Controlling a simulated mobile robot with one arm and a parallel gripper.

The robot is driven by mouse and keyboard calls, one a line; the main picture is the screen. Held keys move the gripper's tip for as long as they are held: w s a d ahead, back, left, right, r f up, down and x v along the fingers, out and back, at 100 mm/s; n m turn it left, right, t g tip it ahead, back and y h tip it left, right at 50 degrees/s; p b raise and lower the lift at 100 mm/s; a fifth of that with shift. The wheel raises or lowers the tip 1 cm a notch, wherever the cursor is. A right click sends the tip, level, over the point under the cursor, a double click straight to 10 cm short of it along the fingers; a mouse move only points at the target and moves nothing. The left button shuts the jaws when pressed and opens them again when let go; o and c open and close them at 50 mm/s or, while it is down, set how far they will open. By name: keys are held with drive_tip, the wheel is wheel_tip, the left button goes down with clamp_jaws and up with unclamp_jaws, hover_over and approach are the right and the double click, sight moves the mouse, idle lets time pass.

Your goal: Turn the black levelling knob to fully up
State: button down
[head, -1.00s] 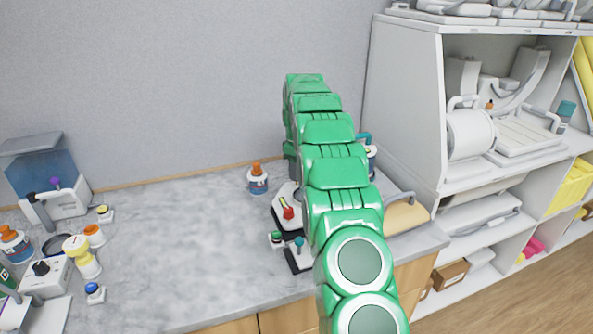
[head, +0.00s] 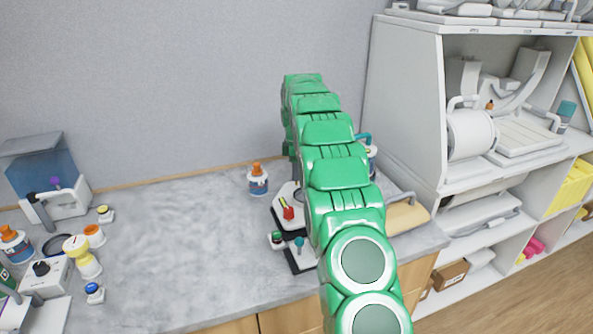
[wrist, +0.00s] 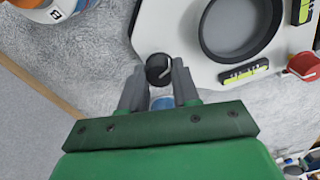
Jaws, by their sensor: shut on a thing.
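In the wrist view the black levelling knob (wrist: 158,68), with a pale pointer mark on its top, sits at the edge of a white plate. My gripper (wrist: 158,82) is shut on it, one finger on each side. The white plate (wrist: 200,73) carries a dark ring (wrist: 208,40) and yellow-green bubble levels (wrist: 245,72). A red knob (wrist: 304,66) is at its right. In the head view my green arm hides the gripper and the black knob; part of the plate (head: 283,220) shows left of the arm, with the red knob (head: 288,213).
An orange-capped bottle (head: 257,181) stands left of the plate. Small button and lever boxes (head: 299,256) lie in front of it. A tan-topped handled object (head: 408,216) is right of my arm, near shelving (head: 410,90). The middle counter (head: 180,235) is clear.

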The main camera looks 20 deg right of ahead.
drive_tip(key=shift+s+a+f, duration=0.1)
drive_tip(key=shift+s+a, duration=0.05)
drive_tip(key=c, duration=0.8)
unclamp_jaws()
drive_tip(key=shift+r, duration=0.2)
drive_tip(key=r, duration=0.6)
drive_tip(key=shift+w+r, duration=0.3)
drive_tip(key=shift+r, duration=0.1)
drive_tip(key=shift+s+r, duration=0.1)
drive_tip(key=shift+r, duration=0.25)
